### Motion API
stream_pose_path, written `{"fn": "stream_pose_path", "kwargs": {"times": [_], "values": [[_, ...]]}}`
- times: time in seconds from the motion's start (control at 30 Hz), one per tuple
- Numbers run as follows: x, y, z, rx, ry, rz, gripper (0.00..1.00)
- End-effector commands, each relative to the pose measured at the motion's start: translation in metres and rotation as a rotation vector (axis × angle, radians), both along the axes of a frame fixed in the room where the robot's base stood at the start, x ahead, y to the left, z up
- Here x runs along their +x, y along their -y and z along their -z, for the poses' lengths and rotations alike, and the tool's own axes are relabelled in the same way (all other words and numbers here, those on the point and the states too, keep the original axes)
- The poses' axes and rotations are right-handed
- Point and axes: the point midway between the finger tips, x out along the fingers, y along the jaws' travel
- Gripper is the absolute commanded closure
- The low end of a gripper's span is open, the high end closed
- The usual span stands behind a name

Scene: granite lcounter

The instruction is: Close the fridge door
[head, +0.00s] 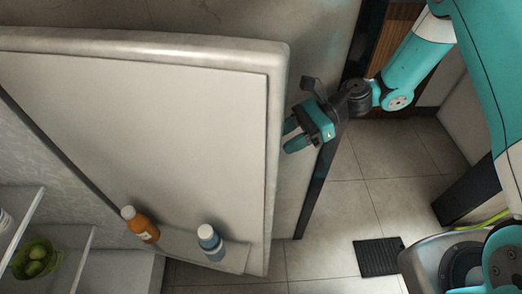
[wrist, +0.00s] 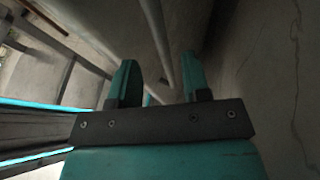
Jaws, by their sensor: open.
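The fridge door (head: 170,120) stands open in the head view, its pale inner side facing the camera and its rounded free edge toward the right. The fridge interior (head: 60,160) shows at the lower left. My gripper (head: 290,136) is just right of the door's free edge, with its fingers pointing left toward it. Its fingers are apart and empty in the wrist view (wrist: 155,88). Part of a finger is close to the door edge; I cannot tell whether it touches.
An orange bottle (head: 142,225) and a white-blue bottle (head: 210,243) stand in the door's lower shelf. A green bowl (head: 34,258) sits on a fridge shelf. A wall or panel is behind the door.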

Motion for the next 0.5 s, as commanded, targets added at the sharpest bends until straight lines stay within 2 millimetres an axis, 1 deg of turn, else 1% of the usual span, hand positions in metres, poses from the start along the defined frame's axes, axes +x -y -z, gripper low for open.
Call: {"fn": "stream_pose_path", "kwargs": {"times": [0.3,0.4,0.5], "values": [[-0.015,-0.044,0.017,-0.001,-0.006,-0.003,0.57],[-0.017,-0.054,0.022,-0.001,-0.003,-0.003,0.57],[-0.019,-0.060,0.025,-0.001,-0.003,-0.001,0.57]]}}
